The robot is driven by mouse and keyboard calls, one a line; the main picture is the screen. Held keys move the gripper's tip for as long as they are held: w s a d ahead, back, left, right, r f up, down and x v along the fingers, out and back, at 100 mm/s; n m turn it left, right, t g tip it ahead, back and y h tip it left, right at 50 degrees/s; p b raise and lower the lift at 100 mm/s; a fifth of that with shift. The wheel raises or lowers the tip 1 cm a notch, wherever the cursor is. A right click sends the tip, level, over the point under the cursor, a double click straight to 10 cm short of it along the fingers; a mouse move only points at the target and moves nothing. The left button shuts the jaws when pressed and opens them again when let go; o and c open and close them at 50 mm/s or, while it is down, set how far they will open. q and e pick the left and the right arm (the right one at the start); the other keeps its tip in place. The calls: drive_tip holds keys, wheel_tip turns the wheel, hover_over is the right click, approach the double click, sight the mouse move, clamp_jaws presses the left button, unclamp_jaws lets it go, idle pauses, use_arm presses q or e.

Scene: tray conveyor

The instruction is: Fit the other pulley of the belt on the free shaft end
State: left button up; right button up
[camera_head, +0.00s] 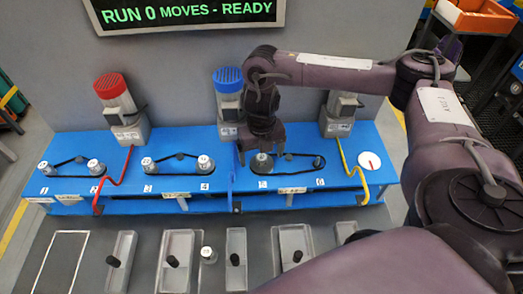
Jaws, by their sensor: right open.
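A blue bench (222,205) carries three black belts over positions numbered 1 to 6. The right belt (290,155) runs between a grey pulley (262,161) at position 5 and a thin shaft end (319,162) at position 6, which shows no wide pulley. My right gripper (262,148) points down at the pulley at position 5, open, with its fingers close around or just above it; contact is not clear. A loose grey pulley (208,254) stands in front of the bench among the trays. My left gripper is out of view.
Pulleys sit at positions 1 to 4. Motors with a red cap (110,86) and a blue cap (228,79) stand behind. Grey trays (236,259) with black-knobbed pieces line the front. My right arm covers the right side.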

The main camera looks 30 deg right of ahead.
sight(262, 157)
wheel_tip(262, 157, up, 6)
drive_tip(key=shift+f+p, duration=0.15)
drive_tip(key=shift+p, duration=0.7)
